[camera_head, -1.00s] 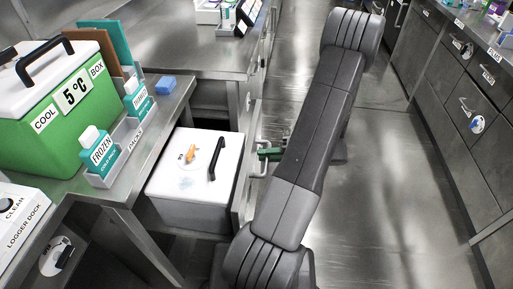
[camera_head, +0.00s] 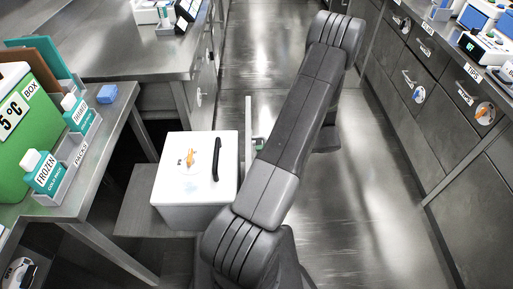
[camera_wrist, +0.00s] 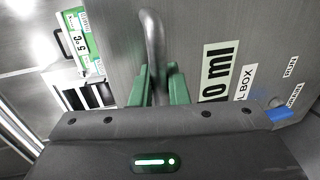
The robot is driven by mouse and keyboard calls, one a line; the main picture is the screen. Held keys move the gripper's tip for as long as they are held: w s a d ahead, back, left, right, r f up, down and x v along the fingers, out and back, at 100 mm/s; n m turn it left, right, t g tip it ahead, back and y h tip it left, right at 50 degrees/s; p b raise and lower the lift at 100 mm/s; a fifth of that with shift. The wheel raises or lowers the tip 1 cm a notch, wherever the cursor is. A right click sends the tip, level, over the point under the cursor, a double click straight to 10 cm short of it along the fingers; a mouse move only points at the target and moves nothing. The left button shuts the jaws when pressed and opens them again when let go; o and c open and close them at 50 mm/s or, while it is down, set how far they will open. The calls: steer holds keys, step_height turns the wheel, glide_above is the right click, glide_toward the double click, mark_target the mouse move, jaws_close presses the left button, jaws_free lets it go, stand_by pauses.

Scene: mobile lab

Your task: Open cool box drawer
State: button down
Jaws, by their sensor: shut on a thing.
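The cool box drawer (camera_head: 140,212) is pulled out from under the left bench. A white lidded box (camera_head: 180,207) with a black handle stands on its tray. The drawer's upright front (camera_head: 248,118) shows edge-on, just right of the box. In the wrist view the grey drawer front (camera_wrist: 215,25) carries several labels, partly cut off, and a bent metal bar handle (camera_wrist: 153,40). My gripper (camera_wrist: 160,85) has its green fingers closed around this handle. In the head view my gripper (camera_head: 259,145) is mostly hidden behind my arm.
A green cool box (camera_head: 12,165) and a rack of frozen packs (camera_head: 68,170) stand on the left bench (camera_head: 95,195). Closed drawers (camera_head: 440,90) line the right side. The aisle floor (camera_head: 375,210) right of my arm is clear.

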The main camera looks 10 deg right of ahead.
steer(key=shift+d, duration=0.75)
steer(key=c, duration=1.5)
jaws_free()
steer(key=shift+d, duration=0.1)
steer(key=v, duration=1.3)
steer(key=shift+d, duration=0.3)
steer(key=shift+s+a, duration=0.1)
steer(key=shift+s, duration=0.05)
steer(key=x, duration=1.3)
steer(key=shift+a, duration=0.4)
